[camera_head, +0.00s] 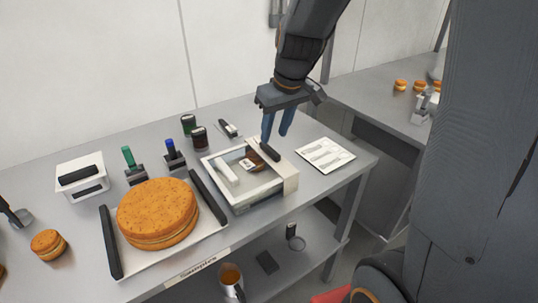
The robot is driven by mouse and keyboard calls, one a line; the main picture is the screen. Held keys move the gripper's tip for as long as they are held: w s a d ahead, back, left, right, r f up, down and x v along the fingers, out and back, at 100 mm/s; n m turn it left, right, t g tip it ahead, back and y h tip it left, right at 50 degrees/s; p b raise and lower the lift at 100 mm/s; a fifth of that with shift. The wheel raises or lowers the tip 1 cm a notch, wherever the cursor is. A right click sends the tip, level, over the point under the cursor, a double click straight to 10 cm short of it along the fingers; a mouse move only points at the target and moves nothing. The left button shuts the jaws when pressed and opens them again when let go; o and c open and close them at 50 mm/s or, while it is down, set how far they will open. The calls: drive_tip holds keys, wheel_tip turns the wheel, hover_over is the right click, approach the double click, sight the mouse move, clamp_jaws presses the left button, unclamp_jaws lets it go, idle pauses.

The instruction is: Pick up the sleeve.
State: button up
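A beige band with a dark bar on top, which looks like the sleeve (287,176), is at the right end of a pale, open-topped box (232,196) on the grey table. I cannot tell whether it is around the box or only against it. My gripper (276,137) points down, its two blue fingers apart with nothing visible between them. In the picture its fingertips are just above the dark bar; I cannot judge the gap between them. Part of the box's inside shows white and brown items, not clear enough to name.
A large orange-brown cake (158,212) sits on a tray with dark handles (111,243) left of the box. Small jars (199,139) and stamp-like tools (174,155) stand behind. A white card (325,154) lies right. A lower shelf holds a mug (230,279).

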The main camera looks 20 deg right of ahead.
sight(270, 148)
drive_tip(key=shift+w+p+x, duration=0.15)
drive_tip(key=shift+p+x, duration=0.4)
drive_tip(key=shift+x, duration=1.2)
drive_tip(key=shift+w+p+x, duration=0.15)
drive_tip(key=shift+p+x, duration=0.4)
drive_tip(key=shift+x, duration=1.15)
drive_tip(key=shift+d, duration=0.1)
clamp_jaws()
